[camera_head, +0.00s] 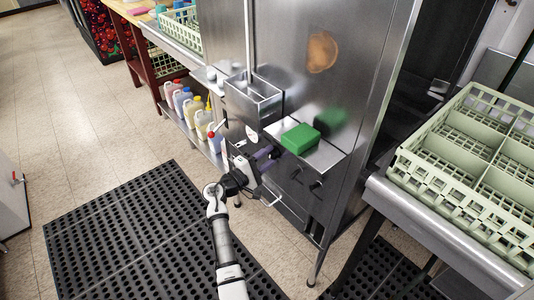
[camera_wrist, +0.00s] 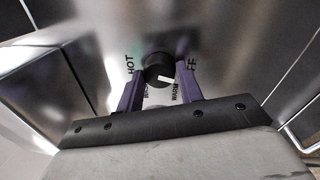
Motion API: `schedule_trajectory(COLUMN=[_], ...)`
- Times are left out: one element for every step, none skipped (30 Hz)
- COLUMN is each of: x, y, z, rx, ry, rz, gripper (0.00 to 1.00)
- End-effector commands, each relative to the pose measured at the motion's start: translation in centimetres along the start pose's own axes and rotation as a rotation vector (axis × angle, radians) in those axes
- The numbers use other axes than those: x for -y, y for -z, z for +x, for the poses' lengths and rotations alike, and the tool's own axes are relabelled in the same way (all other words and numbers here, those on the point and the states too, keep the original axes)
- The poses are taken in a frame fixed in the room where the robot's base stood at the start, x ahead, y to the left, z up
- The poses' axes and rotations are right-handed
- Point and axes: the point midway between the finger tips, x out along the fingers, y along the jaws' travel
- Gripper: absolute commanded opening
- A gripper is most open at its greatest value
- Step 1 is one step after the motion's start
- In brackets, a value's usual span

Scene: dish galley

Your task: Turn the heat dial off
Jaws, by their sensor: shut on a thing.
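The heat dial (camera_wrist: 155,66) is a round black knob on the steel panel in the wrist view. Its white pointer mark lies on the lower right of the knob. "HOT" is printed to its left, an "FF" ending shows to its right, and smaller, partly covered lettering lies below. My gripper (camera_wrist: 160,73) is shut on the dial, one purple finger at each side. In the head view my gripper (camera_head: 267,159) is at the front of the steel machine, below the green block; I cannot make out the held dial there.
A green block (camera_head: 300,138) sits on a small steel shelf (camera_head: 328,157) just above my gripper. A steel box (camera_head: 252,103) is fixed at the left. Bottles (camera_head: 190,108) stand on a low shelf. A pale green rack (camera_head: 455,165) is at the right. Open floor lies left.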

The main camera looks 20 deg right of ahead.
Motion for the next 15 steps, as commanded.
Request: schedule_trajectory(x=[-0.2,-0.18,-0.17,-0.17,-0.17,-0.16,-0.16,-0.15,-0.14,-0.13,-0.11,-0.1,-0.08,-0.07,-0.05], y=[-0.1,-0.1,-0.09,-0.09,-0.09,-0.09,-0.09,-0.09,-0.08,-0.09,-0.09,-0.08,-0.08,-0.08,-0.08], z=[-0.01,-0.01,-0.01,-0.02,-0.02,-0.02,-0.02,-0.02,-0.02,-0.03,-0.03,-0.03,-0.03,-0.04,-0.04], rx=[-0.004,-0.007,-0.01,-0.012,-0.014,-0.016,-0.018,-0.019,-0.021,-0.022,-0.023,-0.024,-0.025,-0.026,-0.026], ry=[0.001,0.001,0.001,0.001,0.001,0.001,0.001,0.001,0.001,0.001,0.001,0.001,0.001,0.001,0.001], rz=[-0.037,-0.057,-0.083,-0.1,-0.117,-0.137,-0.152,-0.164,-0.18,-0.191,-0.2,-0.21,-0.218,-0.225,-0.231], gripper=[0.14,0.14,0.14,0.14,0.14,0.14,0.14,0.14,0.14,0.14,0.14,0.14,0.14,0.14,0.14])
